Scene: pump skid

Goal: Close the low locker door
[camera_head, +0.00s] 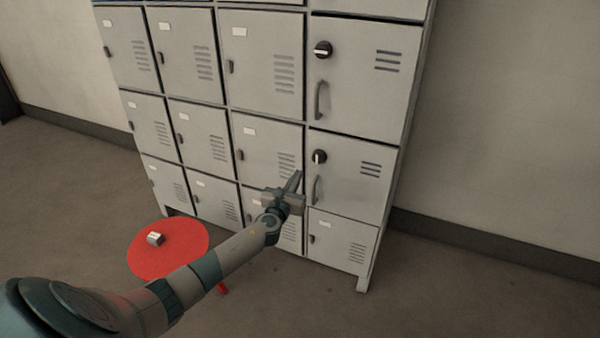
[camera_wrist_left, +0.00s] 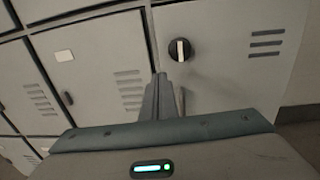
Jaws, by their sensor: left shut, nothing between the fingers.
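The low locker door (camera_head: 345,178) is the lower of two grey doors with a black round knob and a bar handle, in the right column of the locker bank. It looks flush or nearly flush with the frame; a small gap is hard to judge. Its knob (camera_head: 319,157) has a white upright mark, and its handle (camera_head: 316,190) is below. My left gripper (camera_head: 297,181) is shut and empty, just left of the handle. In the left wrist view the shut fingers (camera_wrist_left: 158,97) partly hide the handle, below the knob (camera_wrist_left: 182,50). My right gripper is not in view.
A similar upper door (camera_head: 365,80) sits above. Smaller vented doors (camera_head: 268,145) fill the columns to the left. A red round stool (camera_head: 168,252) with a small grey box (camera_head: 155,239) on it stands near my left arm. The floor on the right is clear.

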